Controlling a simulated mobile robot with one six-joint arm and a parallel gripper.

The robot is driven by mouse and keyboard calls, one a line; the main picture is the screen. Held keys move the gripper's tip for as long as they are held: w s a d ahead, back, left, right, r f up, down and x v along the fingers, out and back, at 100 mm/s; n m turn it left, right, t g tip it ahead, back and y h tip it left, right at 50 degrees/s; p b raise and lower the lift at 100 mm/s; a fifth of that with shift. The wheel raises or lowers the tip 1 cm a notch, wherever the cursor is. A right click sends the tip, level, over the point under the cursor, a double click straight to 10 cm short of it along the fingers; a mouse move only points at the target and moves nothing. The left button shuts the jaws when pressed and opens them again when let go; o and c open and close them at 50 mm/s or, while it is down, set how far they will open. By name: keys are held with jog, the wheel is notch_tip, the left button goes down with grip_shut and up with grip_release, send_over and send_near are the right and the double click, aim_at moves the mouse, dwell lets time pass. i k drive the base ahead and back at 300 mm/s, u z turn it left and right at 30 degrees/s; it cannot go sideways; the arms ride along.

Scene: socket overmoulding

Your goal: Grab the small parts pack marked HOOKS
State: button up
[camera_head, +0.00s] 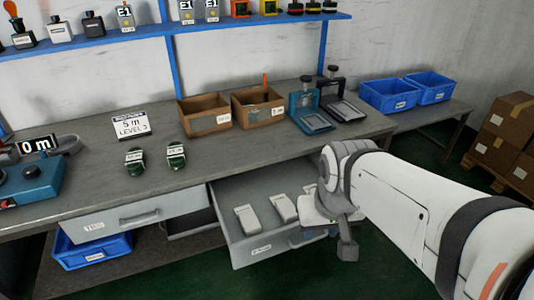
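An open grey drawer (232,243) under the bench holds a row of pale small parts packs: one at the left (248,219), one in the middle (284,208), and one further right (309,189), partly hidden by my arm. Any marking on the packs is too small to read, so I cannot tell which says HOOKS. My gripper (346,246) is at the drawer's right end, pointing down. Its fingers are not clear, and my wrist hides what lies under it.
The grey bench top (210,168) carries two brown cardboard bins (203,115), two green-black items and a blue device (30,183). A closed drawer (138,218) is at left. Blue crates (388,97) stand on a side table, cartons (503,117) at far right. Green floor lies before the drawer.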

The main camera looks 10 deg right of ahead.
aim_at(285, 207)
jog(key=i, duration=0.85)
jog(key=z, duration=0.05)
